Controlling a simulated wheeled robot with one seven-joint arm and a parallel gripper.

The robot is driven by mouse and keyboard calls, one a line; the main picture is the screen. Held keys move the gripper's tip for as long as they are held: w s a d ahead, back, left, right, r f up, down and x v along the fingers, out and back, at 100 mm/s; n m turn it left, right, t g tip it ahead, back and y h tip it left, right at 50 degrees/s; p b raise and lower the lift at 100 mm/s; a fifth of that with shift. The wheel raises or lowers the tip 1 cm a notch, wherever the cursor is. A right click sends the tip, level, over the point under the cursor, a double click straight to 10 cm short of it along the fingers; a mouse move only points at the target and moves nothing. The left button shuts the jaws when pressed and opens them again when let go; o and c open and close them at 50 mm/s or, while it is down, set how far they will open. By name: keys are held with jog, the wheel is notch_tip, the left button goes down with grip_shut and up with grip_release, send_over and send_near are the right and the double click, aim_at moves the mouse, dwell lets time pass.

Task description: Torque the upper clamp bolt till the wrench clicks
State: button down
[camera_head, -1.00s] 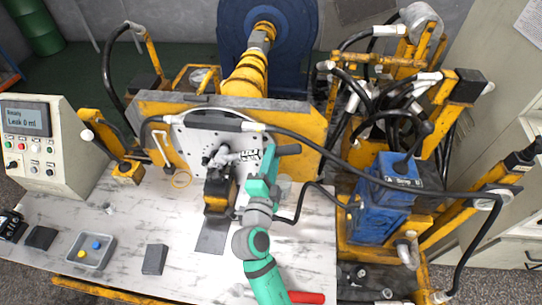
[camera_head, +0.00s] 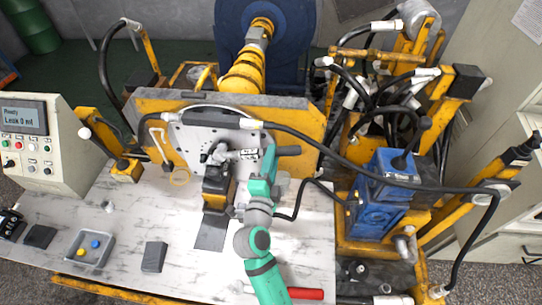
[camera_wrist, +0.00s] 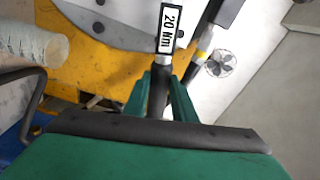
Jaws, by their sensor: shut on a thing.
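The torque wrench, with a white "20 Nm" label (camera_head: 249,154), lies roughly level across the front of the grey plate (camera_head: 190,140). Its dark grip end (camera_head: 288,151) sticks out to the right of my gripper (camera_head: 268,165). In the wrist view my gripper (camera_wrist: 160,90) has its green fingers closed on the dark wrench shaft (camera_wrist: 157,92), just below the label. The wrench's left end is at the top of the dark and yellow motor (camera_head: 216,188). The upper clamp bolt cannot be made out there; the wrench head appears to cover it.
A black hose (camera_head: 330,150) arches over the wrench to the right. A blue pump unit (camera_head: 380,195) stands right of the bench. The test panel (camera_head: 38,140) reads "Ready, Leak 0 ml". A grey tray (camera_head: 90,248) and dark block (camera_head: 154,257) lie on the front left bench (camera_head: 120,235).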

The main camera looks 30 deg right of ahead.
jog(key=shift+d+r, duration=0.2)
jog(key=shift+r, duration=0.05)
dwell(0.5)
jog(key=shift+s+a, duration=0.15)
jog(key=shift+s, duration=0.05)
jog(key=shift+s+a+r, duration=0.1)
jog(key=shift+s+a, duration=0.15)
jog(key=shift+s, duration=0.05)
jog(key=shift+s+a, duration=0.15)
jog(key=shift+v, duration=2.45)
